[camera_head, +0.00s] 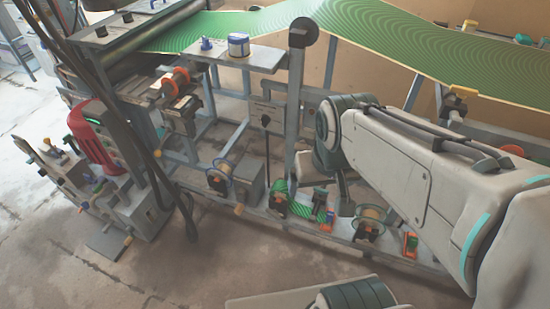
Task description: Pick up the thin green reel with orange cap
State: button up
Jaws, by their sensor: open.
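A green reel (279,198) with an orange part at its hub stands on the low grey shelf of the machine, near the picture's middle. A green striped coil (303,211) lies against its right side; I cannot tell whether it belongs to the same reel. My gripper (334,203) hangs down at the end of my arm, just right of the green coil. Its jaws are open and look empty. The dark fingers partly cover the shelf parts behind them, and the gap to the reel is hard to judge.
A blue-rimmed spool (218,176) is left of the reel, and a pale spool (370,221) is right of my gripper. A grey post (298,110) rises behind the reel. The floor in front is mostly clear.

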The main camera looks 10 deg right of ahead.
aim_at(280, 190)
jog(key=k, duration=0.5)
jog(key=z, duration=1.6)
jog(key=i, duration=1.25)
jog(key=u, duration=2.5)
jog(key=i, duration=0.5)
jog(key=z, duration=0.05)
